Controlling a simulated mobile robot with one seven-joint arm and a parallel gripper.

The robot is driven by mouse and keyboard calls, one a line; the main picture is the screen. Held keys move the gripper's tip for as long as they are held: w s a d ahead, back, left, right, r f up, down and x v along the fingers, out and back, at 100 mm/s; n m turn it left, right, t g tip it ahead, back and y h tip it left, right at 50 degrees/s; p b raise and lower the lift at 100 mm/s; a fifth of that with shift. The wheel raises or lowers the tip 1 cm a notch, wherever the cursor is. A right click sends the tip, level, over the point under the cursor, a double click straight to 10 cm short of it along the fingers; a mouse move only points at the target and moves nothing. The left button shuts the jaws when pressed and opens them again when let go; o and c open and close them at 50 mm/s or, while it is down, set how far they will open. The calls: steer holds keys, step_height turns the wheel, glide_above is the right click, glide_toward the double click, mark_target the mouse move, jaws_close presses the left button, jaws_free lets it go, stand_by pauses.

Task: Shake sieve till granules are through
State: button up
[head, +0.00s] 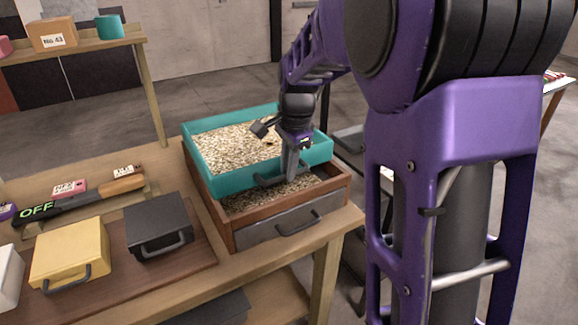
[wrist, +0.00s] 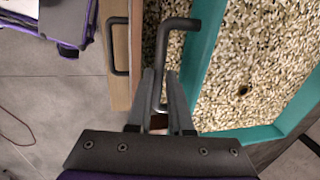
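The sieve is a teal-walled square frame (head: 230,181) with a thick layer of pale granules (head: 235,145) inside. It sits over a wooden box (head: 222,226), set toward the back so the box's front strip shows. More granules (head: 265,195) lie in that strip. A dark bar handle (head: 268,181) is on the sieve's front wall. My gripper (head: 289,172) points down at this handle. In the wrist view, the fingers of my gripper (wrist: 160,85) close on both sides of the handle (wrist: 163,45), and the teal wall (wrist: 202,60) is just right of them.
The wooden box has a grey front with a handle (head: 297,222), near the table's right edge. Left on the table are a black case (head: 158,222), a yellow case (head: 70,255) and a black detector bar reading OFF (head: 60,208). A shelf (head: 75,50) stands behind.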

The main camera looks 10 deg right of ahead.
steer(key=o, duration=0.4)
steer(key=shift+w, duration=0.3)
steer(key=shift+s, duration=0.1)
steer(key=s+r+p, duration=0.1)
steer(key=r, duration=0.4)
steer(key=s+r+p, duration=0.1)
steer(key=r, duration=0.5)
steer(key=s+d+r, duration=0.1)
steer(key=r, duration=0.5)
steer(key=shift+p, duration=0.4)
